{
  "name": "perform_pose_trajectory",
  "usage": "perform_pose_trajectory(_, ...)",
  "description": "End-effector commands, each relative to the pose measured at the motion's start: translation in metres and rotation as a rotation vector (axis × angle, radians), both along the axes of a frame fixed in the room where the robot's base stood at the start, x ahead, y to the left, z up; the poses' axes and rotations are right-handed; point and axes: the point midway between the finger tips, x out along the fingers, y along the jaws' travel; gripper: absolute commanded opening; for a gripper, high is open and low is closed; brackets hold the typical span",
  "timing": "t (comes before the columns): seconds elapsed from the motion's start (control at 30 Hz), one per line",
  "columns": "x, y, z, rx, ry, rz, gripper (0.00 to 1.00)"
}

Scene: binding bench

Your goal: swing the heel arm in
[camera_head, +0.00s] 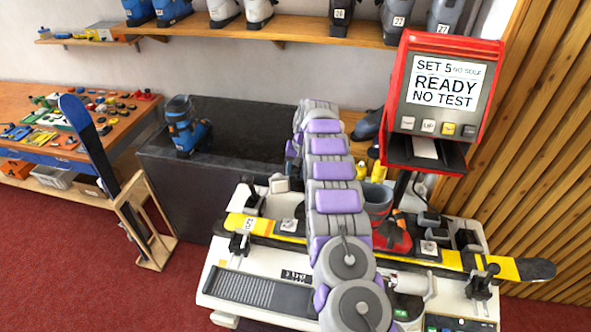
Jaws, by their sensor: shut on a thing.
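My arm rises through the middle of the view and folds over at the top. Its far part comes down behind the near links, so my gripper and whatever it holds are hidden. The test bench (236,279) is white, with a yellow ski (450,258) lying across it, held near both ends by dark clamps (239,243).
A red display (445,85) reading "READY NO TEST" stands at the back right. A dark counter (240,130) with a blue boot (184,127) stands behind left. A blue ski (88,142) leans in a wooden stand (155,245). Red carpet (60,270) is clear at left.

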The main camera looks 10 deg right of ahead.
Motion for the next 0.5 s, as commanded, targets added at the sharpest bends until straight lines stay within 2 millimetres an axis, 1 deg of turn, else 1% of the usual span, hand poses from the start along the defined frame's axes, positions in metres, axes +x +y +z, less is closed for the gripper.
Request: perform_pose_trajectory(0.5, -0.0045, 0.0010, 0.0023, 0.001, -0.004, 0.052, 0.00)
